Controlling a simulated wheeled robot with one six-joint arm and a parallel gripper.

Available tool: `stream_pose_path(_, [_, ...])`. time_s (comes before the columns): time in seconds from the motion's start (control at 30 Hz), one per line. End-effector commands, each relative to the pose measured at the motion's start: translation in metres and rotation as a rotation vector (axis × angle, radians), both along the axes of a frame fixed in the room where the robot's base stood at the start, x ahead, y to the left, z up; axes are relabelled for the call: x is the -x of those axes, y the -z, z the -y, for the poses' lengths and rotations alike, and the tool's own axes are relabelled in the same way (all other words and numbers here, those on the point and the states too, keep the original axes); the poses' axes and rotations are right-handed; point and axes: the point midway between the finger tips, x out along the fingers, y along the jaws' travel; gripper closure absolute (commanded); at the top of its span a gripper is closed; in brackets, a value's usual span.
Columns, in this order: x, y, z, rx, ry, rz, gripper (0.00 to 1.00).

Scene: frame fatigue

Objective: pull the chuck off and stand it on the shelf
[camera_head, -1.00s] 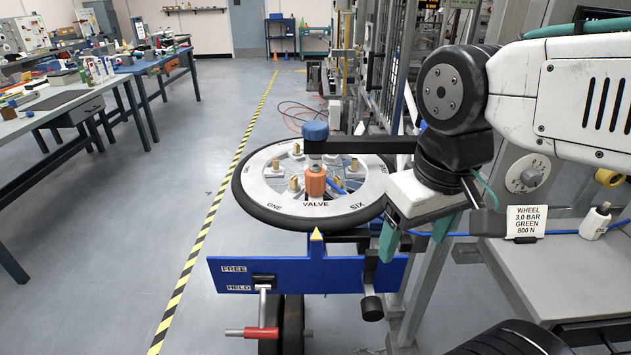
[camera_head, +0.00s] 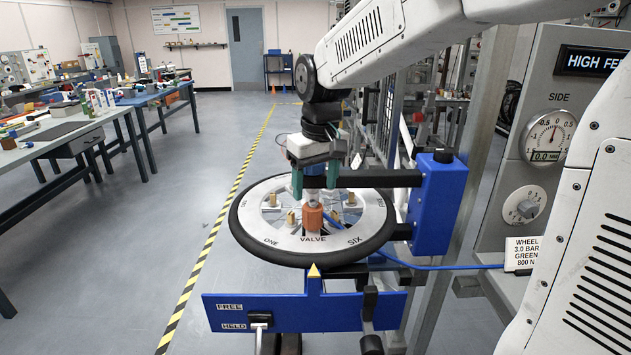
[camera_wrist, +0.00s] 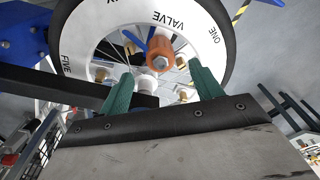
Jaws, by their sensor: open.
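The orange chuck (camera_head: 313,219) stands upright at the VALVE mark of the wheel (camera_head: 264,239), with a grey metal end on top. It also shows in the wrist view (camera_wrist: 161,53), beyond the fingertips. A blue hose (camera_head: 395,262) runs from beside it toward the shelf (camera_head: 482,284) at the right. My gripper (camera_head: 315,192) is open above and behind the chuck, with its green fingers pointing down. In the wrist view my gripper (camera_wrist: 160,74) has nothing clearly held between its fingers; a white and grey part lies beyond the left finger.
A dark horizontal arm (camera_head: 380,179) reaches over the wheel from a blue post (camera_head: 438,202), close beside my fingers. Several brass pieces stand on the wheel. A blue panel marked FREE and HELD (camera_head: 290,313) is in front. A label card (camera_head: 523,254) stands at the right. Floor at left is clear.

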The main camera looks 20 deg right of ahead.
Motion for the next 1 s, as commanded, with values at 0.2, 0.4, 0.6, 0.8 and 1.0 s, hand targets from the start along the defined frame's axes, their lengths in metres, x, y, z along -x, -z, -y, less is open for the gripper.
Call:
stream_pose_path(0.2, [-0.004,0.020,-0.001,0.001,-0.016,0.010,0.35])
stream_pose_path(0.4, [-0.007,0.052,-0.001,0.001,-0.016,0.009,0.35])
stream_pose_path(0.6, [-0.010,0.071,-0.002,0.000,-0.015,0.011,0.35])
stream_pose_path(0.8, [-0.010,0.076,-0.002,0.000,-0.015,0.012,0.35])
stream_pose_path(1.0, [-0.010,0.075,-0.002,0.001,-0.015,0.013,0.49])
